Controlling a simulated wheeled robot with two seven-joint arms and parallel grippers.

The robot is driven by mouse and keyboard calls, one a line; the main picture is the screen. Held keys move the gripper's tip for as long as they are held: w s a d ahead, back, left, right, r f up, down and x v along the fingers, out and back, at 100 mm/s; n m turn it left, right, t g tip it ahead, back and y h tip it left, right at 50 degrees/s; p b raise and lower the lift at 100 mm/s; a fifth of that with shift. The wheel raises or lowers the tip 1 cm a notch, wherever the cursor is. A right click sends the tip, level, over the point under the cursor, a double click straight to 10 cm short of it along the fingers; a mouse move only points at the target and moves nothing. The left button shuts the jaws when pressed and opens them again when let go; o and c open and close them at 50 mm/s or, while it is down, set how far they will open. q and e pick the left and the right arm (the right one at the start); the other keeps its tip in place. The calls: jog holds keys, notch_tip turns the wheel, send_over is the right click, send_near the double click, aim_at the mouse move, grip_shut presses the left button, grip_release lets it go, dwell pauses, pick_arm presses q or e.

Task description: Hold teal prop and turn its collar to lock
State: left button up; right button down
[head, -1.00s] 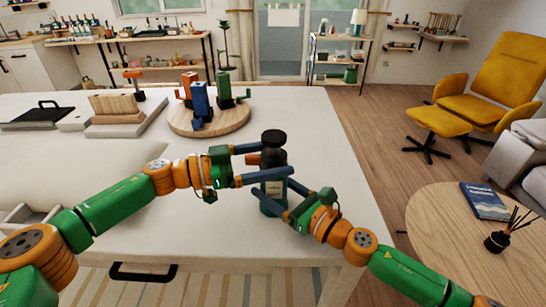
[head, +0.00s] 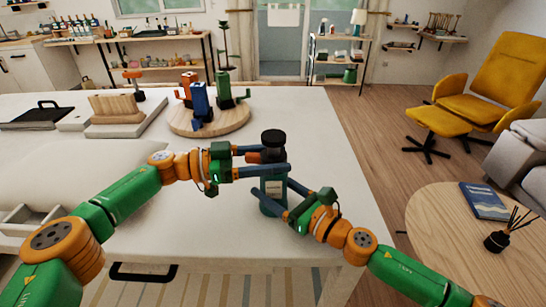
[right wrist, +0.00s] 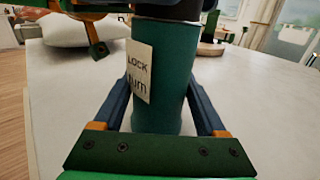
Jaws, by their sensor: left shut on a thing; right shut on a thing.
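The teal prop (head: 272,194) stands upright on the white table near its right front edge, a bottle-like cylinder with a dark top (head: 273,140). In the right wrist view its teal body (right wrist: 170,85) bears a pale label (right wrist: 139,70) reading "LOCK" and "turn". My left gripper (head: 279,160) is shut around the prop's upper part, at the collar, from the left. An orange piece (head: 253,158) shows between its fingers. My right gripper (head: 270,187) is shut on the lower teal body from the front right. The collar is mostly hidden by the left fingers.
A round wooden board (head: 220,122) with several coloured clamp-like objects stands behind on the table. A wooden block (head: 116,106) on a slab is at the back left. A round side table (head: 450,215) with a book stands to the right. The tabletop around the prop is clear.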

pick_arm(q)
jog(key=shift+a, duration=0.1)
jog(key=o, duration=1.4)
